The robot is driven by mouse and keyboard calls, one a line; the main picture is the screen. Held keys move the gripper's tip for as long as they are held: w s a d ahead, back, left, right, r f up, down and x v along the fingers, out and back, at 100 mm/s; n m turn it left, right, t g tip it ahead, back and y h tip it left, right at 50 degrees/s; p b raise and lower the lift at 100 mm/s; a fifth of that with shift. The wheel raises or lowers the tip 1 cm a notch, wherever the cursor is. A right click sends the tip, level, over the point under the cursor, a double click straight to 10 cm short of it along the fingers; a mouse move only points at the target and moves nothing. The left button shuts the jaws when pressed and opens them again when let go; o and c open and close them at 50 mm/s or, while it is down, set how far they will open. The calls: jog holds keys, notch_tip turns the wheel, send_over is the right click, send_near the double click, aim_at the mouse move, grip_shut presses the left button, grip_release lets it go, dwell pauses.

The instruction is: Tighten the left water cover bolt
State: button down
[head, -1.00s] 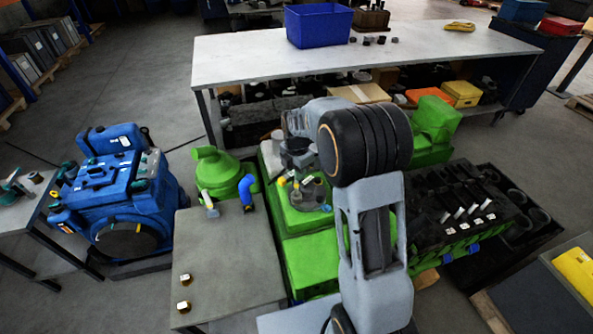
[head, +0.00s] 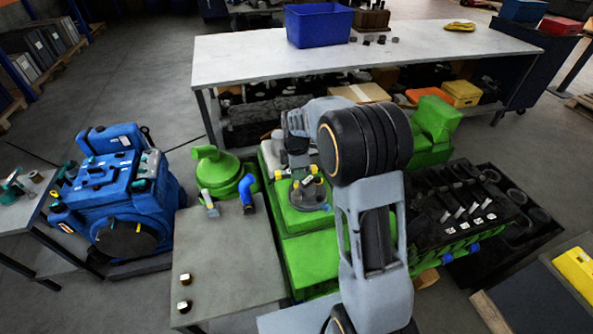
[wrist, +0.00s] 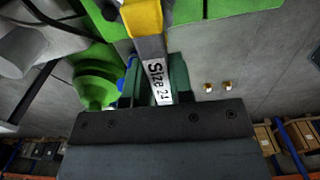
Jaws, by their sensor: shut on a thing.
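My gripper (wrist: 160,100) is shut on a wrench (wrist: 157,68) in the wrist view. The wrench has a grey shaft with a "Size 24" label and a yellow far part at the top edge. In the head view my gripper (head: 297,158) is above the green engine block (head: 310,255), by the round grey water cover (head: 309,193), which has yellow pieces around it. I cannot tell which yellow piece is the left bolt, or whether the wrench touches one. My arm hides part of the block.
A grey table (head: 225,265) at the left carries two brass bolts (head: 185,279), a blue elbow pipe (head: 247,192) and a small tool (head: 208,203). A green funnel-shaped part (head: 215,172) stands behind it. A dark cylinder block (head: 455,205) is at right.

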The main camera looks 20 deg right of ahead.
jog(key=shift+r, duration=0.1)
dwell(0.3)
jog(key=shift+r+p, duration=1.25)
jog(key=shift+r, duration=0.45)
notch_tip(320, 180, up, 6)
jog(key=p, duration=0.4)
